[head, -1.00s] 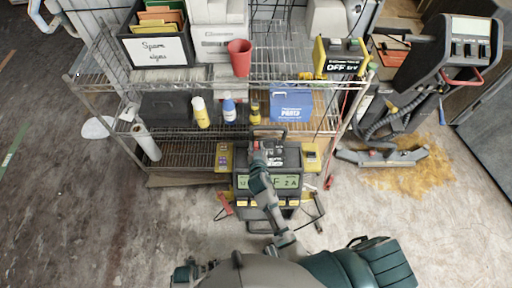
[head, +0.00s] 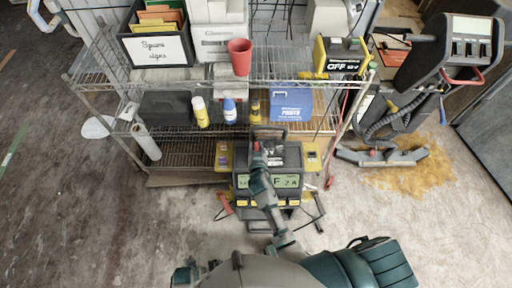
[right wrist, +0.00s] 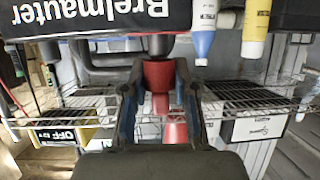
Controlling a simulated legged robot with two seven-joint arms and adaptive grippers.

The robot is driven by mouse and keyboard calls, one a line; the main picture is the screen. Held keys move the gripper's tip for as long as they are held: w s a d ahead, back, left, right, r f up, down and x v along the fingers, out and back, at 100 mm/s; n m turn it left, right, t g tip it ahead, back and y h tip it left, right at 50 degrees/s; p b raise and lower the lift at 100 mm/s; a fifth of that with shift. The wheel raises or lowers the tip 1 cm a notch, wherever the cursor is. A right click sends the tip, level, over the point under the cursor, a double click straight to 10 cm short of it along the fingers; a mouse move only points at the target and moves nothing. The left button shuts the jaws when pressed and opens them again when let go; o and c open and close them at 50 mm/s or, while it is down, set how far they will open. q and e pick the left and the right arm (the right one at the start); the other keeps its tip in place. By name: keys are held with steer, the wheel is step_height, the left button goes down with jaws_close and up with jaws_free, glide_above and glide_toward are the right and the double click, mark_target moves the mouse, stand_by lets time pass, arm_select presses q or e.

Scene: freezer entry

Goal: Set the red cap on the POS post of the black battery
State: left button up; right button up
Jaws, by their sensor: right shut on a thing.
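The right wrist view is upside down and shows the cap (right wrist: 158,76) between the two fingers of my right gripper (right wrist: 160,92). A dark post-like part (right wrist: 159,44) is in line with the cap, beside the black face lettered "Brelmauter" (right wrist: 90,15). I cannot tell whether cap and post touch. POS marking is not readable. My left gripper is not in view.
A yellow-black unit (head: 342,57) and a red cup (head: 239,56) stand on the upper wire shelf. Bottles (head: 201,111) and a blue box (head: 291,105) are on the lower shelf. A floor machine (head: 400,120) stands right. Floor (head: 110,220) at left is clear.

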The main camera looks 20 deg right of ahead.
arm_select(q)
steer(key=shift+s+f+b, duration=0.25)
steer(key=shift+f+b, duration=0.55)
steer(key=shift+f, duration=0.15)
arm_select(e)
steer(key=shift+f, duration=1.1)
steer(key=o, duration=1)
steer(key=shift+r, duration=0.1)
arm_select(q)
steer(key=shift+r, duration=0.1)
arm_select(e)
steer(key=v, duration=1.2)
